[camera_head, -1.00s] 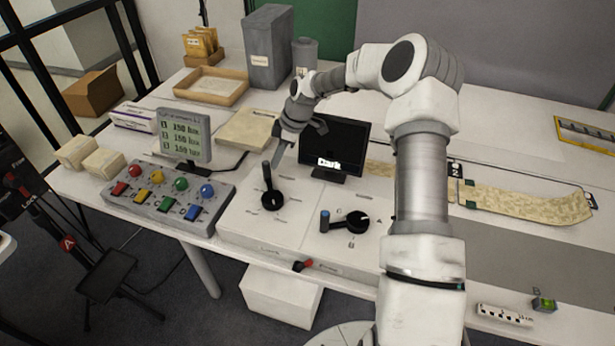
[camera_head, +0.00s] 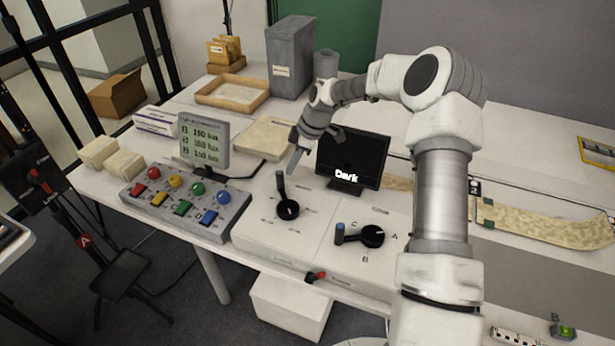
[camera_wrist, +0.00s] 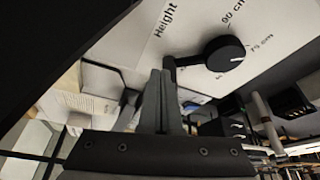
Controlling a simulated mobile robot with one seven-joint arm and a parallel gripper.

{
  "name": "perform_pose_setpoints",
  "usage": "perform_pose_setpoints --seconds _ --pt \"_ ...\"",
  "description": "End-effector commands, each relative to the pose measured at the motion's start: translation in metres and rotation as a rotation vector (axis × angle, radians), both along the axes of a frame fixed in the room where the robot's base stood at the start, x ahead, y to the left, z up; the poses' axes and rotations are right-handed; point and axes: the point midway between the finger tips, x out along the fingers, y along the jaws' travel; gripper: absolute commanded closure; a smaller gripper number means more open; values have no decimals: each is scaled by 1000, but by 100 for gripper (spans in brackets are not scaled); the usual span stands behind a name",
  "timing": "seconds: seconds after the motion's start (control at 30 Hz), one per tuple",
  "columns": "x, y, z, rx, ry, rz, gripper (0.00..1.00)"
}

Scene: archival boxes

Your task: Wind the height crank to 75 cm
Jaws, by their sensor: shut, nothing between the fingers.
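The height crank (camera_head: 288,209) is a black knob with an upright black handle on the white panel, left of a second, blue-tipped crank. It also shows in the wrist view (camera_wrist: 222,54), beside the printed word Height and marks reading 90 cm and 75 cm. A white mark on its knob faces the lower right, near the 75 cm print; I cannot tell exactly which mark it meets. My gripper (camera_head: 294,168) is shut and empty, fingers down, just right of the handle top. In the wrist view my fingertips (camera_wrist: 165,78) lie close to the handle; contact is unclear.
The blue-tipped crank (camera_head: 372,236) has letters around it. A black screen (camera_head: 352,155) reading Dark stands behind it, close to my gripper. A button console (camera_head: 186,200) and a lux display (camera_head: 204,142) stand to the left.

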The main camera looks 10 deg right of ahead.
Motion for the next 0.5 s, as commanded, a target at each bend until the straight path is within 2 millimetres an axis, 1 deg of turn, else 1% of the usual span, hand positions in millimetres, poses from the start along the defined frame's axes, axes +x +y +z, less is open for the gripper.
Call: perform_pose_setpoints --seconds 0.4,0.5 --pt "-9 -36 93 -2 -5 -1 100" --pt "-12 -43 113 -1 -4 -2 100"
